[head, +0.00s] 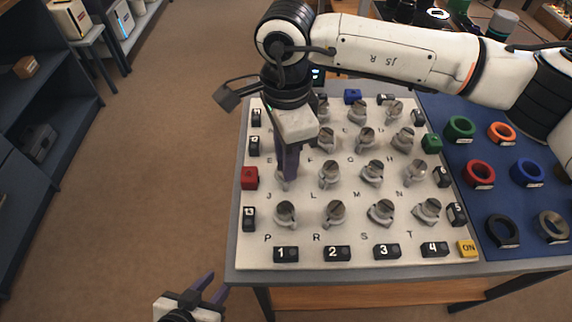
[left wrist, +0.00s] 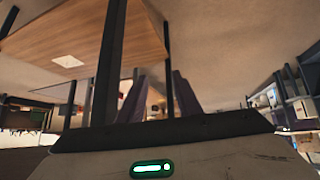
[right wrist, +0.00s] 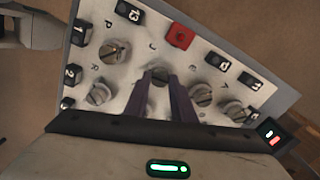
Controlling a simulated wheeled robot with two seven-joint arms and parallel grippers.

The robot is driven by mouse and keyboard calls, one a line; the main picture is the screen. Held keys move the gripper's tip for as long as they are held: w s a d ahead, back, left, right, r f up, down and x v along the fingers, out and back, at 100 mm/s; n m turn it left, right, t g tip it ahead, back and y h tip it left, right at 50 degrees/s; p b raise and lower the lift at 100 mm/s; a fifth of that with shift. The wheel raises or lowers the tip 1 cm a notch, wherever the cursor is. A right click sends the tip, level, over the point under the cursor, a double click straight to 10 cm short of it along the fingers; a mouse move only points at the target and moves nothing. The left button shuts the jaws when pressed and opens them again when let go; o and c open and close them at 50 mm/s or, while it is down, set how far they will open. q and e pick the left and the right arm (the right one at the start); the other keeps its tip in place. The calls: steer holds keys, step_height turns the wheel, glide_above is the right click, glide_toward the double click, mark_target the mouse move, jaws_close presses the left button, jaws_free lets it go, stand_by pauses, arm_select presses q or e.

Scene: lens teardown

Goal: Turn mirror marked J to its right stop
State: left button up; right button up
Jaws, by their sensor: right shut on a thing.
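The mirror marked J (head: 281,185) is a small grey round knob-like mirror at the left of the white board, above its printed letter J. My right gripper (head: 287,178) reaches down over it with its purple fingers and hides most of it. In the right wrist view the J mirror (right wrist: 159,75) sits between the fingertips, and the gripper is shut on it. Its exact turn angle is hard to see. My left gripper (head: 214,284) is open and empty, off the board at the lower left; its spread fingers also show in the left wrist view (left wrist: 158,95).
Other mirrors stand close by, such as the one at P (head: 285,213) and the one at L (head: 329,176). A red block (head: 249,178) sits at the board's left edge, with numbered black blocks around it. A blue mat (head: 510,205) with coloured rings lies to the right.

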steer(key=m+b, duration=0.2)
steer(key=m, duration=0.1)
steer(key=shift+f, duration=0.15)
steer(key=shift+m+b, duration=0.6)
steer(key=shift+m, duration=0.2)
steer(key=m+b, duration=0.1)
steer(key=m, duration=0.2)
steer(key=shift+b, duration=0.4)
steer(key=shift+r+m+b, duration=0.2)
steer(key=shift+m+b, duration=0.25)
steer(key=shift+m, duration=0.65)
steer(key=o, duration=1.1)
steer(key=shift+s, duration=0.1)
steer(key=shift+c, duration=0.2)
step_height(320, 180, up, 10)
steer(key=shift+r+p, duration=0.2)
steer(key=shift+p, duration=0.15)
